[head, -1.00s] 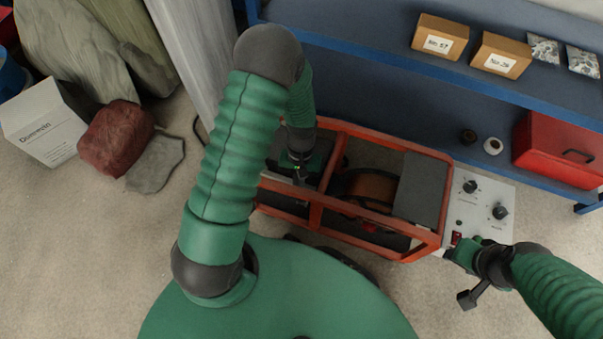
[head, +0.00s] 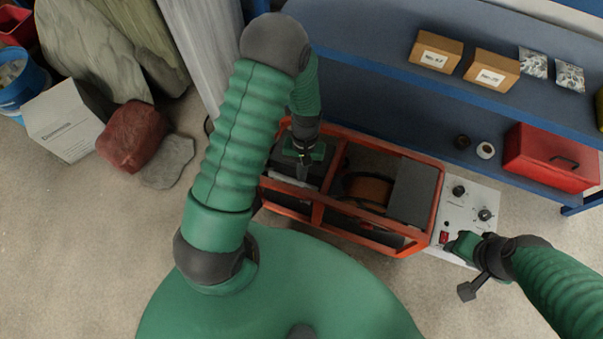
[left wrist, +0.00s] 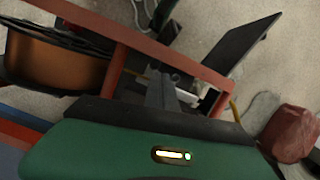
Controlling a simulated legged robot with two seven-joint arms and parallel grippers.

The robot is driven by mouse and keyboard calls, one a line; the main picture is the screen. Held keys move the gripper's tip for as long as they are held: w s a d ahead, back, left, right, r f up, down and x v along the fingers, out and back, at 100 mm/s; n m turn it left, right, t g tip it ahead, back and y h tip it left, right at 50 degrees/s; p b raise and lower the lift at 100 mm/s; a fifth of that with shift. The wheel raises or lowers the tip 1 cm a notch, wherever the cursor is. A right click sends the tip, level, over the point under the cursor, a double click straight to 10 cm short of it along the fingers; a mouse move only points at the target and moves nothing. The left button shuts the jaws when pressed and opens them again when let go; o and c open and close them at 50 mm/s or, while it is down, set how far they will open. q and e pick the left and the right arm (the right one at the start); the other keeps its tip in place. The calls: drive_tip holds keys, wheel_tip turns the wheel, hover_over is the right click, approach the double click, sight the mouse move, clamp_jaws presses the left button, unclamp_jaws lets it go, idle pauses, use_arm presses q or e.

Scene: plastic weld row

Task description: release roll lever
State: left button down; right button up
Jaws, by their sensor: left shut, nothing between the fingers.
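The welding machine has an orange-red open frame (head: 318,215) with a brown wire spool (head: 368,190) inside. The spool also shows at the left of the left wrist view (left wrist: 55,68). My left gripper (head: 303,172) points down into the frame's left bay, left of the spool. In the left wrist view its grey fingers (left wrist: 160,95) are together and empty, close to small grey metal parts (left wrist: 178,80). I cannot make out the roll lever; the gripper hides part of that bay. My right gripper (head: 460,246) is beside the red switch (head: 444,238); its fingers are unclear.
The control panel (head: 468,212) with black knobs is at the machine's right end. A blue shelf (head: 400,70) with boxes and a red toolbox (head: 545,158) stands behind. A red rock (head: 133,135) and white box (head: 64,120) lie left. A dark flat panel (left wrist: 237,52) juts out in the wrist view.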

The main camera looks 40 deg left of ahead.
use_arm(q)
drive_tip(key=shift+r, duration=0.1)
drive_tip(key=w+n+b, duration=0.1)
drive_tip(key=n+b, duration=0.1)
drive_tip(key=n, duration=0.3)
drive_tip(key=w+a+f+n+b, duration=0.1)
drive_tip(key=w+n+b, duration=0.1)
drive_tip(key=n, duration=0.4)
drive_tip(key=w+f+n+b, duration=0.1)
drive_tip(key=n+b, duration=0.3)
drive_tip(key=n, duration=0.2)
drive_tip(key=shift+w+a+f, duration=0.15)
drive_tip(key=shift+a+f, duration=0.05)
drive_tip(key=shift+f, duration=0.05)
drive_tip(key=shift+f, duration=0.1)
drive_tip(key=b+x, duration=0.6)
drive_tip(key=x, duration=0.4)
drive_tip(key=shift+s+d, duration=0.2)
drive_tip(key=shift+s, duration=0.05)
